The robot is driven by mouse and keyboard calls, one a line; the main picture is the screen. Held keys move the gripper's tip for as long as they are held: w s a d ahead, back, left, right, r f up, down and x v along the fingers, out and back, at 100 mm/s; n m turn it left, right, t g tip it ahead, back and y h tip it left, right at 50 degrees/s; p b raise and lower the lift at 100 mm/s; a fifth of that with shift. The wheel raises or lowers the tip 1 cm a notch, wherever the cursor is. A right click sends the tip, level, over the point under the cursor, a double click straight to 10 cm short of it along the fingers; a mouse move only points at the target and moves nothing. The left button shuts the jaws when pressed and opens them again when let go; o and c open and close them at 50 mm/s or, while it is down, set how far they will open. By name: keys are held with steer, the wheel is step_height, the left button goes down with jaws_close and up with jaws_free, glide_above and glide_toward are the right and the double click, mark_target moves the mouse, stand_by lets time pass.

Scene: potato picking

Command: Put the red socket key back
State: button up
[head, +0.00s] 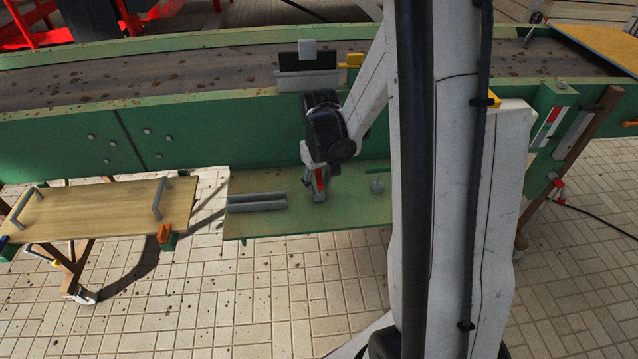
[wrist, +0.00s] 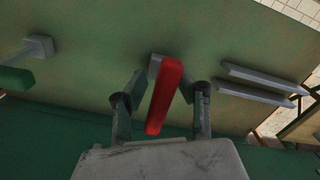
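The red socket key (wrist: 163,100) shows in the wrist view as a long red bar with a grey block behind its far end. In the head view its red part (head: 320,181) shows at the end of my arm, low over the green shelf. My gripper (wrist: 165,86) has one finger on each side of the red bar, and a narrow green gap shows between bar and fingers. No firm contact is visible. A green-handled key (head: 378,178) stands to its right on the shelf in the head view; it also shows at the left of the wrist view (wrist: 14,79).
Two parallel grey bars (head: 257,202) lie left of my gripper on the green shelf (head: 262,226). The conveyor's green side wall (head: 200,135) rises behind the shelf. A wooden board with grey handles (head: 95,207) stands further left. My column hides the shelf's right part.

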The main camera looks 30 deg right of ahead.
step_height(320, 180, up, 12)
steer(key=p, duration=0.3)
steer(key=shift+f, duration=0.15)
steer(key=shift+s+a+r, duration=0.1)
steer(key=shift+r, duration=0.4)
steer(key=s+a+r+t, duration=0.7)
steer(key=s+a+r, duration=0.5)
steer(key=s+a, duration=0.1)
steer(key=shift+s+a+r+n, duration=0.15)
steer(key=shift+s+a+n, duration=0.2)
steer(key=shift+a, duration=0.35)
step_height(320, 180, up, 3)
steer(key=p, duration=0.3)
steer(key=shift+f, duration=0.2)
